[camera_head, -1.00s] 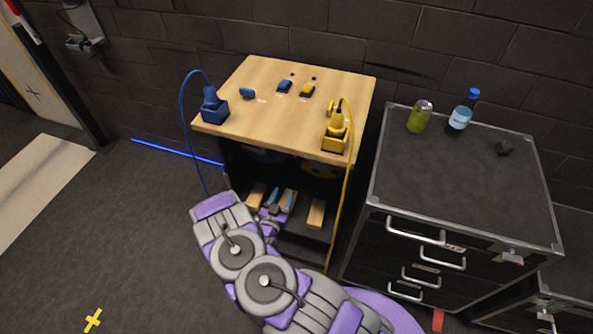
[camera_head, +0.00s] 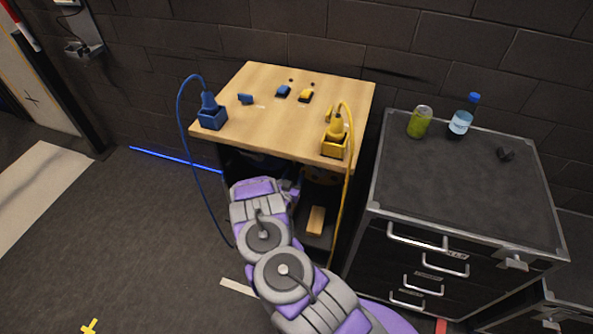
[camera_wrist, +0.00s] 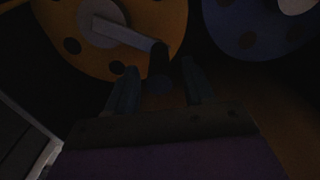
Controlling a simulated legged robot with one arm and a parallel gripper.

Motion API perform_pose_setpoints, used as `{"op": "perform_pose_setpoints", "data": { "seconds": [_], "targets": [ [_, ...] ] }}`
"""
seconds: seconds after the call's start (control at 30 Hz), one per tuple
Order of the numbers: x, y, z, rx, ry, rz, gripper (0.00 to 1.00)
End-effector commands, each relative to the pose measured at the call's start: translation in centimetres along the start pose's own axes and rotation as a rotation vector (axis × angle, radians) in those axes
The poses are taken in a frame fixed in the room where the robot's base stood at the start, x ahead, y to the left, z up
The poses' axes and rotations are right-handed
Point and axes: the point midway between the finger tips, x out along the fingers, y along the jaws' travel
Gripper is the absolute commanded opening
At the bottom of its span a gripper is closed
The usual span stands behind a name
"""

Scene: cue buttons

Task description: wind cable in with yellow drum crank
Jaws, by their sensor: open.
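The yellow drum (camera_wrist: 140,55) with round holes shows dimly in the upper left of the wrist view. Its grey crank arm (camera_wrist: 125,32) runs right to a dark crank handle (camera_wrist: 159,68). My gripper (camera_wrist: 160,72) is open, its fingers on either side of the handle; contact cannot be told. The yellow cable (camera_head: 346,200) hangs from the yellow plug (camera_head: 337,128) on the table's right front corner.
The blue drum (camera_wrist: 258,28) is beside the yellow one. A wooden table (camera_head: 275,128) roofs the drums. A blue cable (camera_head: 187,150) hangs left of it. A wooden block (camera_head: 315,220) lies on the lower shelf. A dark drawer cabinet (camera_head: 455,190) stands close on the right.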

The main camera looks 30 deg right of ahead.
Motion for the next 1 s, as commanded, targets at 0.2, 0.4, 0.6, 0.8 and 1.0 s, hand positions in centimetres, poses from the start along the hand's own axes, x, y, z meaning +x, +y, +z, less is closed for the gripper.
{"op": "perform_pose_setpoints", "data": {
  "seconds": [0.2,0.4,0.6,0.8,1.0],
  "targets": [
    [2.6,0.1,0.0,0.000,0.002,0.002,0.53],
    [3.3,0.0,0.0,0.000,0.000,-0.001,0.53],
    [3.3,0.0,-0.1,0.000,0.001,0.000,0.53],
    [3.3,0.0,-0.1,0.000,0.001,0.000,0.34],
    [3.3,0.0,-0.1,0.000,0.001,-0.001,0.15]
  ]
}}
